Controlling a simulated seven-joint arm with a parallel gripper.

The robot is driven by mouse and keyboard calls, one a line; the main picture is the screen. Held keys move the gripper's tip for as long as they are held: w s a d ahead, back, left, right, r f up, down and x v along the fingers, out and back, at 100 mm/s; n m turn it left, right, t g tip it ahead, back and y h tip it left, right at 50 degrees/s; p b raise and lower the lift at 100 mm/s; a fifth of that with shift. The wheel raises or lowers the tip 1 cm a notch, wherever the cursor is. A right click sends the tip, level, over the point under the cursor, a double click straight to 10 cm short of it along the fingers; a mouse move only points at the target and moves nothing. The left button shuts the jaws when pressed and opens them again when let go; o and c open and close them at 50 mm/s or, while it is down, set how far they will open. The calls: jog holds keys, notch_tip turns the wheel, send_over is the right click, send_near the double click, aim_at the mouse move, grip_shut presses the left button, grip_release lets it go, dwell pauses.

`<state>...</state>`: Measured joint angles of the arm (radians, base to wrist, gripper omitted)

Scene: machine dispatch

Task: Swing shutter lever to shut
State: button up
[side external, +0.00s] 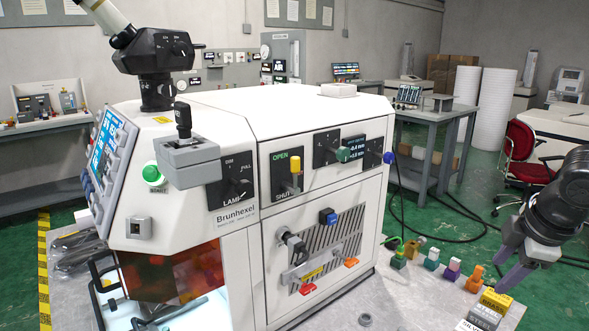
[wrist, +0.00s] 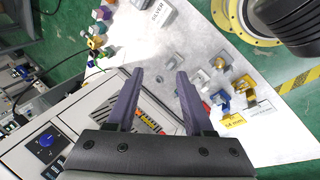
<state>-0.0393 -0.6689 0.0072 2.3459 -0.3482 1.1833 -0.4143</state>
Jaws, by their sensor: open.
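The shutter lever (side external: 295,166) is a yellow-capped handle on a black plate (side external: 284,178) on the white machine's side face, in the side external view. The plate reads OPEN at the top and SHUT at the bottom. The lever's yellow cap is up, close to the OPEN mark. My gripper (side external: 507,266) is at the far right of that view, well away from the lever, with its fingers pointing down over the table. In the wrist view my gripper (wrist: 159,76) has its two dark fingers apart with nothing between them. I cannot pick out the lever in the wrist view.
The white machine (side external: 330,115) carries other controls: a lamp lever (side external: 240,187), a green knob (side external: 343,154) and a blue knob (side external: 388,157). Several small coloured pieces (side external: 432,260) stand on the table right of it.

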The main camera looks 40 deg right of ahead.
jog(key=w+d+r+n+g+h, duration=0.1)
jog(key=w+d+r+n+h, duration=0.2)
jog(key=w+r+n, duration=0.15)
jog(key=w+a+r+n+t+h, duration=0.1)
jog(key=w+a+r+n+h, duration=0.3)
jog(key=w, duration=0.3)
jog(key=w+a+r+n+t+h, duration=0.2)
jog(key=w+a+r+n+h, duration=0.1)
jog(key=w+r+n, duration=0.3)
jog(key=n+t, duration=0.6)
jog(key=t, duration=0.1)
send_near(295, 165)
jog(key=shift+y, duration=0.4)
jog(key=x, duration=0.8)
jog(key=shift+w+d+r, duration=0.1)
jog(key=shift+d+r, duration=0.1)
jog(key=shift+d, duration=0.05)
jog(key=shift+c, duration=0.2)
grip_shut()
